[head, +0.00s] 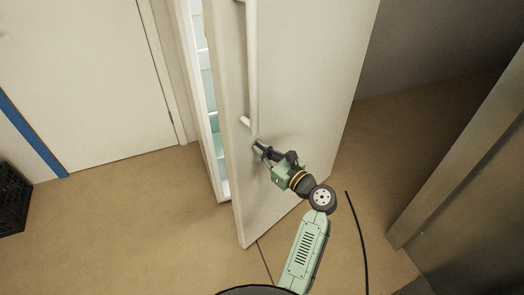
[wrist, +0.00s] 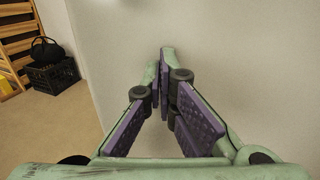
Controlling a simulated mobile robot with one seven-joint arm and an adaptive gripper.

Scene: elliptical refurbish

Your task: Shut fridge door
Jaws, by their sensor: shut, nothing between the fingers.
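The white fridge door (head: 305,85) stands partly open in the head view, with its long vertical handle (head: 252,65) near its left edge. The lit fridge interior (head: 211,105) shows through the gap to the left of the door. My gripper (head: 257,147) is shut and empty, at the outer face of the door just below the lower end of the handle. In the wrist view the gripper (wrist: 164,52) points at the plain door face (wrist: 235,55). I cannot tell whether the fingertips touch the door.
A white wall door (head: 80,80) is at the left, with a black crate (head: 12,198) at the left edge. In the wrist view a black crate (wrist: 53,77) stands by wooden shelving (wrist: 14,40). A grey cabinet (head: 465,165) is at the right. Tan floor lies clear at the left.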

